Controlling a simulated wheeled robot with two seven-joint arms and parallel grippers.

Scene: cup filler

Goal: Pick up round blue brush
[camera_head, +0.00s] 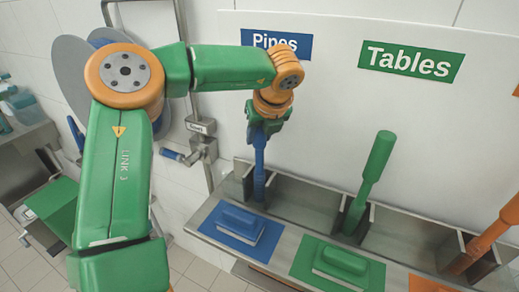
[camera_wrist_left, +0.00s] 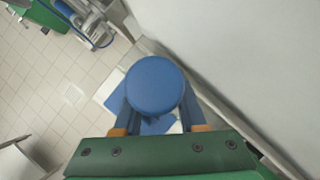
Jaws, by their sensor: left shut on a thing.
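The blue brush (camera_head: 259,168) stands upright in the left compartment of the metal wall rack, under the Pipes sign. Its lower end is hidden inside the rack. My left gripper (camera_head: 262,128) reaches down from above and is shut on the upper part of its handle. In the left wrist view, the round blue end of the brush (camera_wrist_left: 155,84) sits between the fingers of my left gripper (camera_wrist_left: 157,118). My right gripper is not in view.
The metal rack (camera_head: 305,201) runs along the white wall. A green brush (camera_head: 371,175) stands in another compartment, and an orange brush (camera_head: 482,245) at the right. Flat blue (camera_head: 240,222) and green (camera_head: 341,266) brushes lie on the front shelf. Pipe fittings (camera_head: 200,150) are left of the rack.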

